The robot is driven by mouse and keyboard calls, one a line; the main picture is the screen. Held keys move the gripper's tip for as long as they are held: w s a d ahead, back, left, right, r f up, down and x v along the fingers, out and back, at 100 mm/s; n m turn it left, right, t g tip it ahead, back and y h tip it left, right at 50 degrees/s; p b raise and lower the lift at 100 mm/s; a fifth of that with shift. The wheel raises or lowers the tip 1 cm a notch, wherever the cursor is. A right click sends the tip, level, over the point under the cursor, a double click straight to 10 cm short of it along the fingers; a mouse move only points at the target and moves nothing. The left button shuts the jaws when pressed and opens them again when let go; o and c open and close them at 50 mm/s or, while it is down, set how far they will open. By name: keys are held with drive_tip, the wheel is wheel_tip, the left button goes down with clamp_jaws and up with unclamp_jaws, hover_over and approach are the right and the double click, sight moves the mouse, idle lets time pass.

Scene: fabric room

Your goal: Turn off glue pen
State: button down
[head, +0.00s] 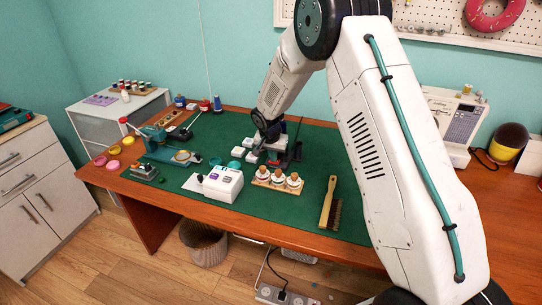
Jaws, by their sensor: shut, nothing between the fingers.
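My arm reaches over the green mat (270,212) on the wooden table from the upper right. My gripper (258,153) is small and partly hidden by its own wrist; it appears shut and empty, low near the middle of the mat. A dark device with reddish parts (291,153) stands just right of the gripper, with a thin dark rod above it. A white box with purple and dark parts on top (222,183) lies nearer the front edge. I cannot tell which of these is the glue pen, and no switch is clear.
Small white blocks (238,153) lie left of the gripper. Corked white jars (278,178) and a wooden brush (330,203) are in front. A teal press (165,145) stands left. A sewing machine (455,120) is at the back right.

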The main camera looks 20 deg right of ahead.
drive_tip(key=shift+s+d, duration=0.3)
drive_tip(key=shift+r, duration=0.15)
drive_tip(key=shift+w+r, duration=0.1)
drive_tip(key=shift+r, duration=0.2)
drive_tip(key=a+r, duration=0.3)
drive_tip(key=r, duration=0.9)
drive_tip(key=shift+s+a+r, duration=0.3)
drive_tip(key=shift+s, duration=0.15)
drive_tip(key=s+r+n, duration=0.2)
drive_tip(key=s+r, duration=0.3)
drive_tip(key=s, duration=1)
drive_tip(key=s+d+r+n+g+y, duration=0.1)
drive_tip(key=s+r+n, duration=0.2)
drive_tip(key=s, duration=1.3)
drive_tip(key=s+d+r+n+y, duration=0.1)
drive_tip(key=s+r, duration=0.6)
drive_tip(key=s, duration=0.8)
drive_tip(key=shift+s+r+n, duration=0.2)
drive_tip(key=shift+s+n, duration=0.2)
drive_tip(key=shift+n, duration=0.3)
